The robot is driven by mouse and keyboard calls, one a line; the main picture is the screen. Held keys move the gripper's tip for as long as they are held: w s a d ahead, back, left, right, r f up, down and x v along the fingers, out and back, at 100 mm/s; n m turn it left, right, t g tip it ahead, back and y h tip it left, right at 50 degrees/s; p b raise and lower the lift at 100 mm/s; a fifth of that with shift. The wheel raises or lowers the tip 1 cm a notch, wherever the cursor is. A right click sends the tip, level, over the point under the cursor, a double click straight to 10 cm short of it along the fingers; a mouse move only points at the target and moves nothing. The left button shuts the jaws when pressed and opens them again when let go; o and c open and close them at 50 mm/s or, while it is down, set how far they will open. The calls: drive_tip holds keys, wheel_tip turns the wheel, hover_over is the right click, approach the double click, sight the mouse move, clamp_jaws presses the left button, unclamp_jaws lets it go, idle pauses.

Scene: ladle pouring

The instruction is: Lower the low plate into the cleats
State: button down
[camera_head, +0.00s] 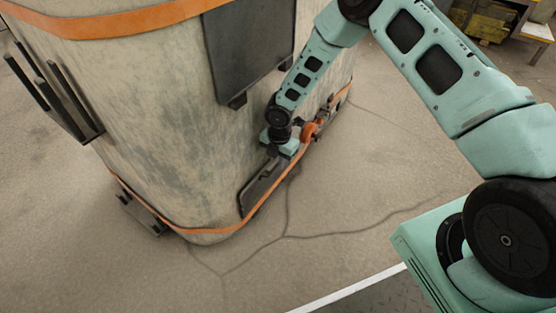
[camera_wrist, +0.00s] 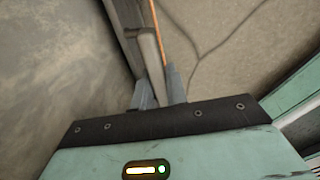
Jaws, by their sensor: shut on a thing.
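The low plate (camera_head: 262,188) is a dark slab near the foot of the large pale vessel (camera_head: 165,120), leaning along its side. My gripper (camera_head: 282,150) is at the plate's upper right end, close to the vessel wall. In the wrist view, my two grey fingers (camera_wrist: 160,90) are shut on a grey bar-like edge, which appears to be the low plate (camera_wrist: 150,50). The orange strap passes by the plate. I cannot make out the low plate's cleats clearly, nor whether the plate sits in them.
A larger dark plate (camera_head: 248,45) hangs higher on the vessel. Black prongs (camera_head: 60,95) stick out at its left. An orange strap (camera_head: 205,231) rings the base, with an orange fitting (camera_head: 310,131) right of my gripper. Cracked floor (camera_head: 370,190) lies open to the right.

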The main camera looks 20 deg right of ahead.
drive_tip(key=shift+w+f, duration=0.1)
drive_tip(key=shift+w, duration=0.05)
drive_tip(key=c, duration=1.3)
unclamp_jaws()
drive_tip(key=r+p, duration=0.2)
drive_tip(key=r, duration=0.3)
drive_tip(key=r+p, duration=0.3)
drive_tip(key=r, duration=0.3)
drive_tip(key=r+p, duration=0.2)
drive_tip(key=r, duration=0.4)
drive_tip(key=shift+s+d+r+p, duration=0.15)
drive_tip(key=shift+s+d+p, duration=0.1)
drive_tip(key=shift+s+p, duration=0.15)
